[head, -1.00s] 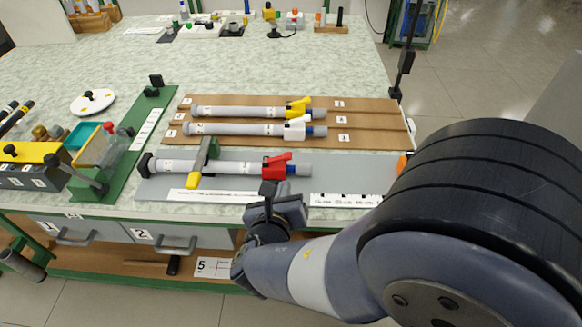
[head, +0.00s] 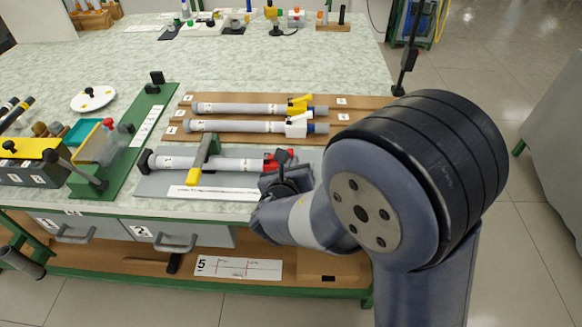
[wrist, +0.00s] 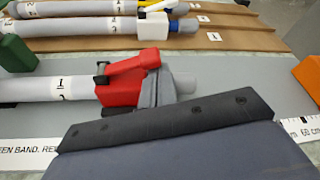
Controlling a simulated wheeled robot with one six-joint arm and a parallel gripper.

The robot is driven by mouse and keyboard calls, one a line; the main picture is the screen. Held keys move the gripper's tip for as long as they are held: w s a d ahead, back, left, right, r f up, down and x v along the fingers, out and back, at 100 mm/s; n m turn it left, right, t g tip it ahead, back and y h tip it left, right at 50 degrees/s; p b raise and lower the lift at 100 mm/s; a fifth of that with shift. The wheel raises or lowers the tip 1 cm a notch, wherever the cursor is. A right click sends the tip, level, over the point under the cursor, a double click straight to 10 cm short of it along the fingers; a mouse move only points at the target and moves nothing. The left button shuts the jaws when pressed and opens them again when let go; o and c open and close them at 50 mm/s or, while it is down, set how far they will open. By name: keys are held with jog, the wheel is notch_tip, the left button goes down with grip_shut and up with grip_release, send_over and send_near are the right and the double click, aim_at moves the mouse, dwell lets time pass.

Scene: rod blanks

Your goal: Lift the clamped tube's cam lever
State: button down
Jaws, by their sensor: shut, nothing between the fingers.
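The clamped tube (head: 232,164) is grey and lies on a grey plate (head: 155,188) at the bench front, under a green clamp with a yellow tip (head: 194,177). Its red cam lever (head: 271,163) is at its right end, partly hidden by my gripper in the head view. In the wrist view the lever (wrist: 130,68) slants up to the right over a red collar (wrist: 118,94). My gripper (head: 284,157) is shut and empty. Its fingers (wrist: 157,90) are just right of the collar, by the lever's raised end; I cannot tell whether they touch. The tube's grey end (wrist: 186,82) shows behind them.
Two more tubes, with a yellow lever (head: 299,104) and a white lever (head: 298,124), lie on a brown board (head: 365,103) behind. A green base with a clear guard (head: 98,150) stands at the left. An orange block (wrist: 309,75) is at the right in the wrist view.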

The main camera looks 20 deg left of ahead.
jog(key=shift+a+r+n+h+p, duration=0.1)
jog(key=shift+r+n+h+p, duration=0.3)
jog(key=shift+p, duration=0.45)
jog(key=shift+s+a+r+n+t+p, duration=0.15)
jog(key=shift+r+n+t+p, duration=0.15)
jog(key=shift+r+n+p, duration=0.6)
jog(key=a+r+n+h+p, duration=0.1)
jog(key=n+p, duration=0.1)
jog(key=p, duration=0.2)
jog(key=shift+t+h+p, duration=0.3)
jog(key=shift+t, duration=0.1)
jog(key=n+p, duration=0.1)
jog(key=a+n+p, duration=0.1)
jog(key=r+n+t+p, duration=0.1)
jog(key=shift+s+a+r+h, duration=0.1)
jog(key=shift+s+a+h, duration=0.15)
jog(key=shift+h, duration=0.15)
jog(key=shift+s+a+r+n+t+p, duration=0.15)
jog(key=shift+a+n+t+p, duration=0.2)
jog(key=shift+n+p, duration=0.35)
